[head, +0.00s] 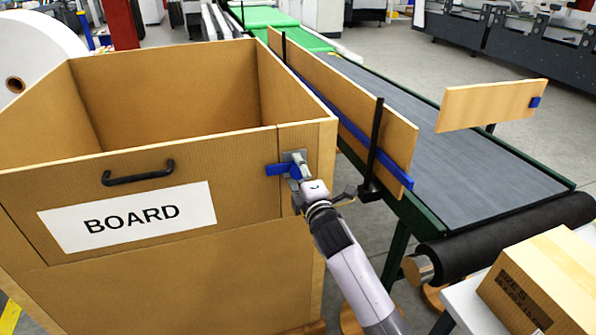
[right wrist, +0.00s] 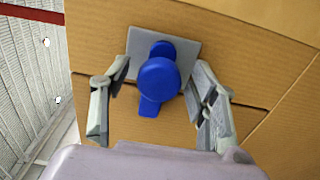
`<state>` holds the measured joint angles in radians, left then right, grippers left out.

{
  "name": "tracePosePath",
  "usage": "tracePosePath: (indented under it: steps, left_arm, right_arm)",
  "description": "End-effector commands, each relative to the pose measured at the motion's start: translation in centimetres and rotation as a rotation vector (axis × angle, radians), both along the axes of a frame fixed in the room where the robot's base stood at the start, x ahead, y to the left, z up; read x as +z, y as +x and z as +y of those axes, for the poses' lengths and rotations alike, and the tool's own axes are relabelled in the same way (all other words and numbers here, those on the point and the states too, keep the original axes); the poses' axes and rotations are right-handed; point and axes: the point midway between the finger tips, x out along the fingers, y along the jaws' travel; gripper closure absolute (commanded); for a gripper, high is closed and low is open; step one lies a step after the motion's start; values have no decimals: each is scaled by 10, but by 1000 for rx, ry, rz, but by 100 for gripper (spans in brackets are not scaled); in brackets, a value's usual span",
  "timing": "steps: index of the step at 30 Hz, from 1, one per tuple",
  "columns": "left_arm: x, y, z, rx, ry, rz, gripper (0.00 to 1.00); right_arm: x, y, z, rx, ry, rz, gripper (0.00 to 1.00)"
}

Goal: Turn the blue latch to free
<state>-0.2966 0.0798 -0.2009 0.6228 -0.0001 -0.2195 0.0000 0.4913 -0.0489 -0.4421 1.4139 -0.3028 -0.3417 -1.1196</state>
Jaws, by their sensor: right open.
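The blue latch (head: 277,169) sits on a grey plate on the upper right of the BOARD crate's front (head: 235,165). In the head view its blue lever points left, roughly level. In the right wrist view the round blue knob (right wrist: 158,79) and the lever below it lie between my fingers, in front of the grey plate (right wrist: 184,53). My right gripper (head: 300,172) is open around the latch, one finger on each side, with gaps visible. It hides part of the latch in the head view. My left gripper is not in view.
The crate has a black handle (head: 138,176) and an open top. Right of it stands a conveyor (head: 455,165) with wooden side boards (head: 490,104) and a black post (head: 375,145). A cardboard box (head: 545,280) sits at the lower right.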

Motion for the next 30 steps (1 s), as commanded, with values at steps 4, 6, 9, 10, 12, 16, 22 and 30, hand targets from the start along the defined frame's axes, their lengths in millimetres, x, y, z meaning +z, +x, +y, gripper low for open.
tracePosePath:
  steps: [4, 6, 9, 10, 12, 16, 22, 30]
  left_arm:
    - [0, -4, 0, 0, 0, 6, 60]
    - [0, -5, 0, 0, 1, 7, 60]
    - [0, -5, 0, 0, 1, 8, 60]
    - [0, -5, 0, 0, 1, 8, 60]
    - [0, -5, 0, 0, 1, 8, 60]
    - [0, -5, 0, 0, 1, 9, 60]
    - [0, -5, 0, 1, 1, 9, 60]
    - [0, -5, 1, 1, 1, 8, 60]
  right_arm:
    - [0, 5, 2, 0, 0, 0, 45]
    - [0, 5, 2, 0, -1, 0, 45]
    - [0, 5, 2, 0, -1, 0, 45]
    - [0, 5, 2, 0, -1, 0, 45]
    - [0, 5, 2, 0, -1, 0, 47]
    - [0, 5, 2, 0, -1, 0, 55]
    - [0, 5, 2, 0, -1, 0, 69]
    - [-1, 5, 2, 0, -1, 1, 87]
